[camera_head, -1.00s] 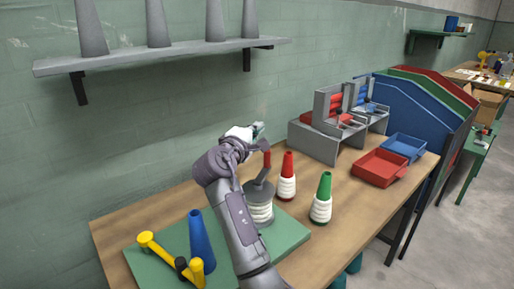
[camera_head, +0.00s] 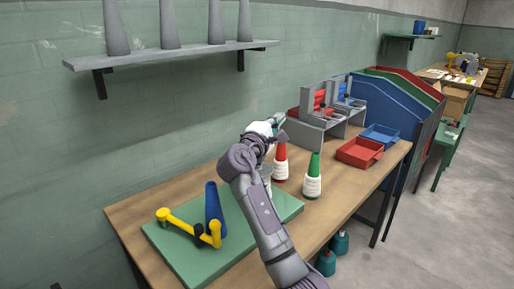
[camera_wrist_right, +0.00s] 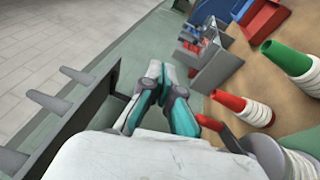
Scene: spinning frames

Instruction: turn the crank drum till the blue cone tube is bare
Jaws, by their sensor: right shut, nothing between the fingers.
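The blue cone tube (camera_head: 213,208) stands on the green board (camera_head: 255,222). No white yarn shows on it from here. A yellow crank (camera_head: 180,222) with upright yellow ends is beside its base. The crank drum is mostly hidden behind my right arm in the head view. In the right wrist view the drum (camera_wrist_right: 300,165) shows white windings at the lower right, and its red handle (camera_wrist_right: 210,122) stands near my fingers but apart from them. My right gripper (camera_head: 279,120) is shut and empty, raised above the bench; its fingers also show in the wrist view (camera_wrist_right: 166,75). My left gripper is out of view.
A red cone (camera_head: 281,165) and a green cone (camera_head: 313,178), both with white yarn, stand right of my arm. Red (camera_head: 359,153) and blue (camera_head: 381,138) trays and a grey stand (camera_head: 318,128) are farther back. A shelf (camera_head: 170,54) with grey cones hangs on the wall.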

